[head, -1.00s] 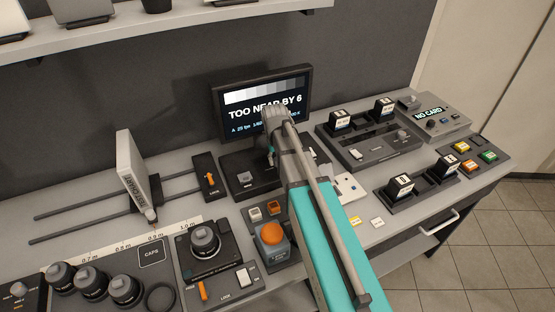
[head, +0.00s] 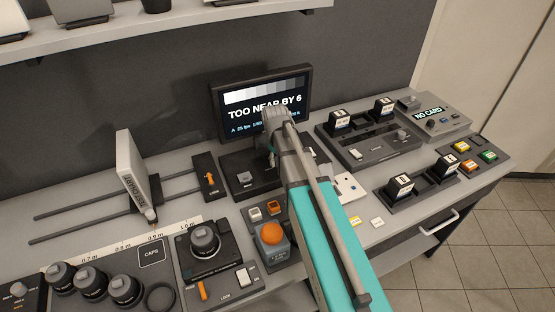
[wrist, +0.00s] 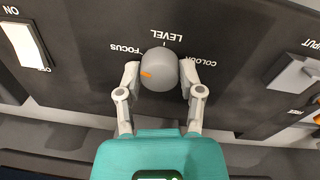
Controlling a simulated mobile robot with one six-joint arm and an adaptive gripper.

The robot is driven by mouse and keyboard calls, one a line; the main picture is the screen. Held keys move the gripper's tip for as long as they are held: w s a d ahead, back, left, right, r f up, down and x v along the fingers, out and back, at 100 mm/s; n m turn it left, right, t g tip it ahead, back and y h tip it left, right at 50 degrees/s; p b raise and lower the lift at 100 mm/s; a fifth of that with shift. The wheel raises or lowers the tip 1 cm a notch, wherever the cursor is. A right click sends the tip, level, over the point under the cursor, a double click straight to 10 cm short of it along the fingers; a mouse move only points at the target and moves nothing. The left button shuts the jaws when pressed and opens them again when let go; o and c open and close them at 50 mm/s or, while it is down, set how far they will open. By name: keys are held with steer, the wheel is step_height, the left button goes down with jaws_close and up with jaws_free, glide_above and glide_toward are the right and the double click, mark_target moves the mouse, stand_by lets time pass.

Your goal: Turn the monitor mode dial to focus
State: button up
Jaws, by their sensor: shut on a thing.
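The monitor (head: 262,98) stands at the back middle of the desk. Its screen shows a row of grey bars and "TOO NEAR BY 6". In the wrist view the grey mode dial (wrist: 164,72) is seen close up, with FOCUS, LEVEL and COLOUR printed around it. Its orange mark points left, a little below the FOCUS label (wrist: 125,49). My gripper (wrist: 161,78) is shut on the dial, one finger on each side. In the head view my arm hides the dial.
An ON/OFF rocker (wrist: 24,44) lies left of the dial and an INPUT switch (wrist: 293,76) right of it. In the head view an orange button (head: 271,234), a camera (head: 204,240) and a test chart (head: 137,173) stand left of my arm.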

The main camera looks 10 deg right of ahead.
steer(key=o, duration=1.2)
steer(key=shift+c, duration=0.2)
steer(key=s+m, duration=0.1)
steer(key=s, duration=0.4)
steer(key=s+m, duration=0.2)
steer(key=s, duration=0.3)
steer(key=s+m, duration=0.1)
steer(key=s, duration=0.4)
steer(key=shift+s+m+y, duration=0.1)
steer(key=shift+m+y, duration=0.2)
